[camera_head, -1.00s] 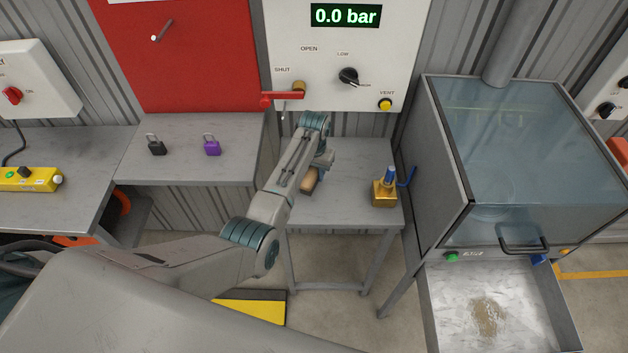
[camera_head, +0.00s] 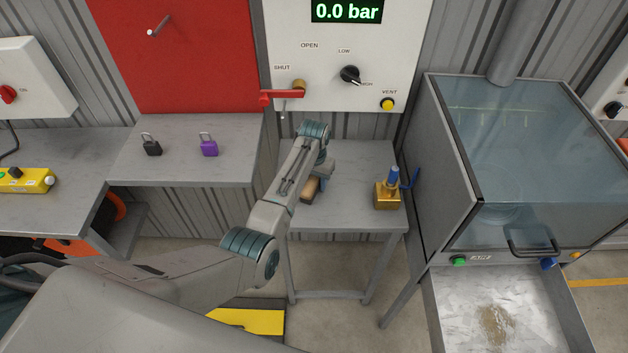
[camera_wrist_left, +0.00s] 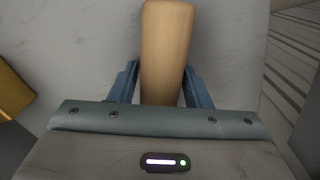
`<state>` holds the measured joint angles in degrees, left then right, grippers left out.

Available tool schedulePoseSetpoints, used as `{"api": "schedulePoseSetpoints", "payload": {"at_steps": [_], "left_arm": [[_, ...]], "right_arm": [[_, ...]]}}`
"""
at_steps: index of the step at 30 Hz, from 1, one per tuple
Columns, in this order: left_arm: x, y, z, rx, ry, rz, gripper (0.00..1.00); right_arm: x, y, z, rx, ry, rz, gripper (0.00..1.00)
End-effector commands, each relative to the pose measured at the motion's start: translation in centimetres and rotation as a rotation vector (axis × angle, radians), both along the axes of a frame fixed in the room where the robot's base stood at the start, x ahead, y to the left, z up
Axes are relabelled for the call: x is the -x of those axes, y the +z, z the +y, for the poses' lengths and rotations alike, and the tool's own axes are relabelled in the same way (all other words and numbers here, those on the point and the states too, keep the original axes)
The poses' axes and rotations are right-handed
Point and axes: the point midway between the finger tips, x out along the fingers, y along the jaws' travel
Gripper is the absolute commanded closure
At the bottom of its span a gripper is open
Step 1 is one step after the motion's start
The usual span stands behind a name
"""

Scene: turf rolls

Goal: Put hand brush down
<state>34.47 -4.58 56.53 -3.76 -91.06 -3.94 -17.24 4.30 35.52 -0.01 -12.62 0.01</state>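The hand brush (camera_head: 309,190) shows as a wooden handle below my left gripper, over the small grey table (camera_head: 350,160). In the left wrist view the handle (camera_wrist_left: 166,45) runs between the two blue fingers, which lie close along both its sides. My left gripper (camera_wrist_left: 162,85) looks shut on it. The bristles are hidden, and I cannot tell whether the brush touches the tabletop. My left gripper (camera_head: 320,182) is partly hidden by its own wrist in the head view. My right gripper is not in view.
A brass block with a blue top (camera_head: 387,192) stands on the table's right side. A glass-lidded cabinet (camera_head: 432,170) stands to the right. A panel with a red lever (camera_head: 283,97) is behind. Black (camera_head: 151,146) and purple (camera_head: 208,147) padlocks lie on the left bench.

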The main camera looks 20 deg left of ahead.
Motion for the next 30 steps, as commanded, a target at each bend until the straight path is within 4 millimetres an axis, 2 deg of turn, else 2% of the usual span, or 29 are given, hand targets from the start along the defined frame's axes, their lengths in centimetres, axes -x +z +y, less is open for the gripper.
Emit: {"api": "schedulePoseSetpoints", "payload": {"at_steps": [9,14,17,24,30], "left_arm": [[0.0,0.0,0.0,0.0,0.0,0.0,0.46],[-0.1,1.0,0.0,0.0,0.0,-0.003,0.46],[-0.1,2.6,0.0,0.001,0.0,-0.005,0.46],[-0.1,7.8,0.0,0.001,0.001,-0.006,0.46],[-0.1,11.0,0.0,0.0,0.001,-0.003,0.46]], "right_arm": [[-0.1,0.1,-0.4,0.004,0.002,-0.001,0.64],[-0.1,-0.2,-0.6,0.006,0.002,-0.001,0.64],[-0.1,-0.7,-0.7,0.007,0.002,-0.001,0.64],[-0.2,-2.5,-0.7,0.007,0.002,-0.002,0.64],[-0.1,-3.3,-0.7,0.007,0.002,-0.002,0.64]]}}
